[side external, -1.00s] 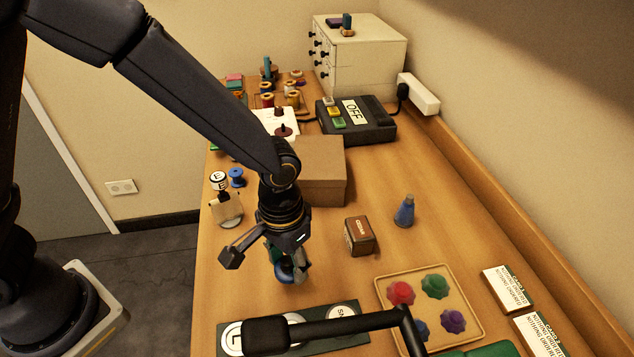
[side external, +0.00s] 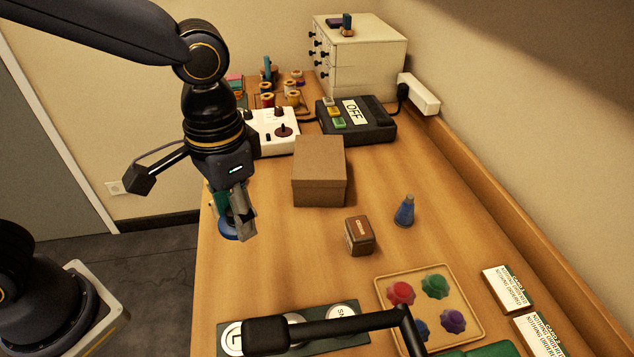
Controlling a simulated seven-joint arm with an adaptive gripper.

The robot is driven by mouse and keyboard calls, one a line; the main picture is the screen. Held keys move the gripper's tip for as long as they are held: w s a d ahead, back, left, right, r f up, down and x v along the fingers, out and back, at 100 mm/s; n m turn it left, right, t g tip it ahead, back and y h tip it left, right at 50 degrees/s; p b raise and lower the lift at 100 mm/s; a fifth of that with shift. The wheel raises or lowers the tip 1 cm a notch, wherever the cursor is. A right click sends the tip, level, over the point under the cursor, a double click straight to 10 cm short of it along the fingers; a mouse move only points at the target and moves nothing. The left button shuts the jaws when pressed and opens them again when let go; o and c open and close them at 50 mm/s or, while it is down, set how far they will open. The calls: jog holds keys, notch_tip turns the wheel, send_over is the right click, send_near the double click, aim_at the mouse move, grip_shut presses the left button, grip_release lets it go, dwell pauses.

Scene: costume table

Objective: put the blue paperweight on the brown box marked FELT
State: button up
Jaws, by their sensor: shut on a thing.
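My gripper (side external: 242,222) is shut on a blue round thing (side external: 229,229), apparently the blue paperweight. It is held near the table's left edge, left of the brown box. The fingers hide part of it, and its height above the table is hard to judge. The larger brown box (side external: 319,172) stands closed at mid-table with a bare lid; no FELT mark shows on its visible sides. A small brown box (side external: 359,236) with an unreadable label on top stands nearer, to its right.
A blue cone-shaped thing (side external: 405,211) stands right of the small box. A tray (side external: 469,300) of coloured knobs lies in front. A black OFF device (side external: 368,131), a white panel (side external: 262,146), spools (side external: 292,98) and a drawer cabinet (side external: 369,65) are behind. Table around the small box is clear.

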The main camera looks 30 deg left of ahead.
jog(key=w+a+r+n, duration=0.1)
jog(key=w+a+r, duration=0.2)
jog(key=w, duration=0.5)
jog(key=n, duration=0.2)
send_over(309, 164)
jog(key=s, duration=0.1)
notch_tip(309, 164, down, 8)
jog(key=shift+f, duration=0.2)
jog(key=shift+w+f, duration=0.35)
jog(key=shift+f, duration=1.65)
jog(key=shift+f, duration=0.15)
jog(key=o, duration=1.4)
